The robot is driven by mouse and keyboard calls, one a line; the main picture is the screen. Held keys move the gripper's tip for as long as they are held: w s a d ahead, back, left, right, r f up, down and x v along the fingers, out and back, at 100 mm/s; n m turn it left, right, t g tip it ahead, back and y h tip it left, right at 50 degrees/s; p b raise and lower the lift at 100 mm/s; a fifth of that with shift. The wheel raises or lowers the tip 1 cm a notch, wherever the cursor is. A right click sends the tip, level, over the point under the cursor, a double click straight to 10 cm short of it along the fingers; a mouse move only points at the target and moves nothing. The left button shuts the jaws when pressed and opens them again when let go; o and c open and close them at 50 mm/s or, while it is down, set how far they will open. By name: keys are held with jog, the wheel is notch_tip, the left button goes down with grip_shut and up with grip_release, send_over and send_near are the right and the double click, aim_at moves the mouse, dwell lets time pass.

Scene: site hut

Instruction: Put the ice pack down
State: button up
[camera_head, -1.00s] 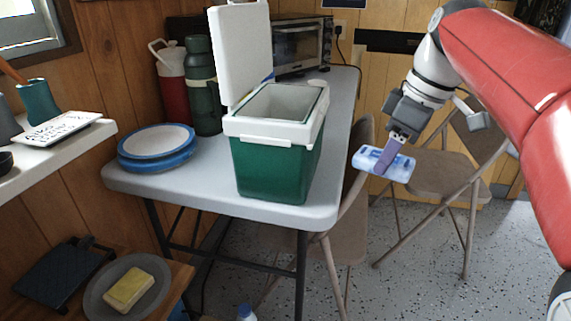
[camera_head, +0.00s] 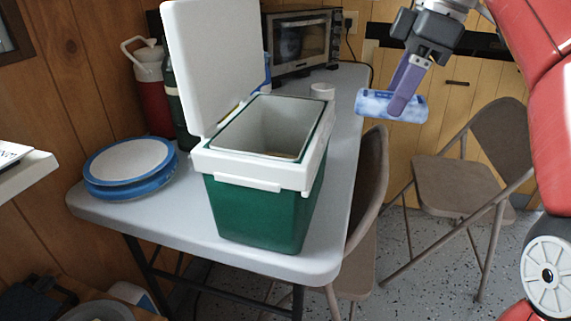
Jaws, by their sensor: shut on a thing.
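The ice pack (camera_head: 374,103) is a flat light-blue and white block. My gripper (camera_head: 402,97) has purple fingers and is shut on it. It holds the pack in the air to the right of the table, above and behind a folding chair. A green cooler (camera_head: 258,212) with a white rim stands on the table to the left of the gripper. Its white lid (camera_head: 215,60) is raised at the left, and the inside is partly visible. The cooler floor is mostly hidden.
The grey table (camera_head: 160,215) also bears blue-rimmed plates (camera_head: 130,162), a red and white jug (camera_head: 152,90), a dark green bottle (camera_head: 180,105), a small white cup (camera_head: 322,91) and a toaster oven (camera_head: 302,42). Folding chairs (camera_head: 455,182) stand to the right.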

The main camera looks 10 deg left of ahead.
jog(key=w+a+p, duration=0.1)
jog(key=a+p, duration=0.1)
jog(key=a, duration=1.4)
jog(key=x, duration=0.3)
jog(key=d+b+x, duration=0.1)
jog(key=x, duration=0.3)
jog(key=shift+d+f, duration=0.2)
jog(key=shift+f, duration=0.05)
jog(key=shift+f+b, duration=0.5)
jog(key=shift+f, duration=1.9)
jog(key=shift+f, duration=0.2)
jog(key=o, duration=1.1)
jog(key=shift+o, duration=0.2)
